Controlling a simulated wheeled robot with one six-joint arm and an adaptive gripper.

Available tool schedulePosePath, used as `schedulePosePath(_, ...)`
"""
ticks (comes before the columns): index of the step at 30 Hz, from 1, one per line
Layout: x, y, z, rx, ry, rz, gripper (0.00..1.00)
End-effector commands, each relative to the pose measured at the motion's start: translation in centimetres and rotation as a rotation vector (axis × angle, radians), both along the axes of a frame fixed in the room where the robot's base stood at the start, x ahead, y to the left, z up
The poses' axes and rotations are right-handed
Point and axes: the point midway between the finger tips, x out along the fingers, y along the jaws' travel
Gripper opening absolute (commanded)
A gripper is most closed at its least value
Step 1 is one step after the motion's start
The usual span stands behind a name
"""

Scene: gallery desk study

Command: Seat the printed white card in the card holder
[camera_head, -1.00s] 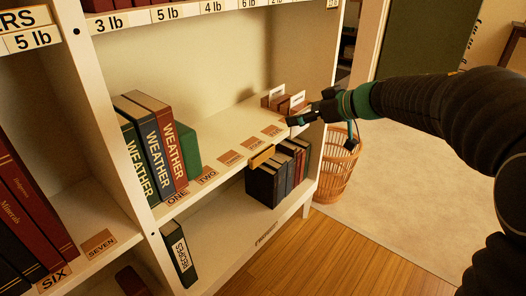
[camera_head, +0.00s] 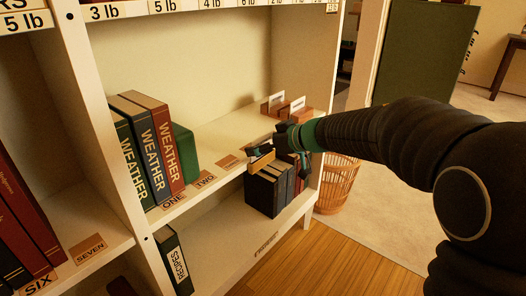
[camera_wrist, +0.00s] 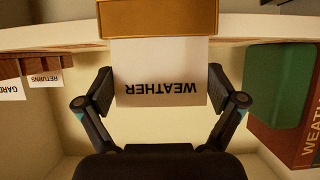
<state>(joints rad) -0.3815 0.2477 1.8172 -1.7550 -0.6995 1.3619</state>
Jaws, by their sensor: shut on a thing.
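The printed white card (camera_wrist: 160,72) reads WEATHER, upside down in the wrist view. My gripper (camera_wrist: 159,86) is shut on its two side edges; it also shows in the head view (camera_head: 281,150) at the shelf's front edge. The card holder (camera_wrist: 157,18) is a golden-brown block on the shelf's front edge; its front shows in the head view (camera_head: 261,161). In the wrist view the card's far edge meets the holder's near edge. I cannot tell whether the card is inside a slot. The card is hidden in the head view.
WEATHER books (camera_head: 161,135) and a green block (camera_head: 186,150) stand left on the same shelf. Wooden holders with white cards (camera_head: 298,105) stand at its right end. Dark books (camera_head: 262,193) stand below the holder. A wicker basket (camera_head: 337,185) is right of the bookcase.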

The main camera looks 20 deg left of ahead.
Motion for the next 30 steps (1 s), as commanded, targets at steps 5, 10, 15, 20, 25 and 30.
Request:
schedulePosePath(5, 0.0, -0.1, -1.2, -0.007, 0.007, 0.0, 0.56)
schedulePosePath(10, 0.0, -0.1, -1.3, -0.008, 0.007, 0.0, 1.0)
schedulePosePath(15, 0.0, -0.1, -1.1, -0.007, 0.005, 0.0, 1.0)
schedulePosePath(20, -0.1, -0.4, -0.7, -0.005, 0.004, -0.001, 1.0)
schedulePosePath(25, -0.9, -2.2, 0.6, -0.005, 0.002, -0.002, 1.0)
schedulePosePath(30, -2.0, -5.1, 2.3, -0.004, 0.002, -0.004, 1.0)
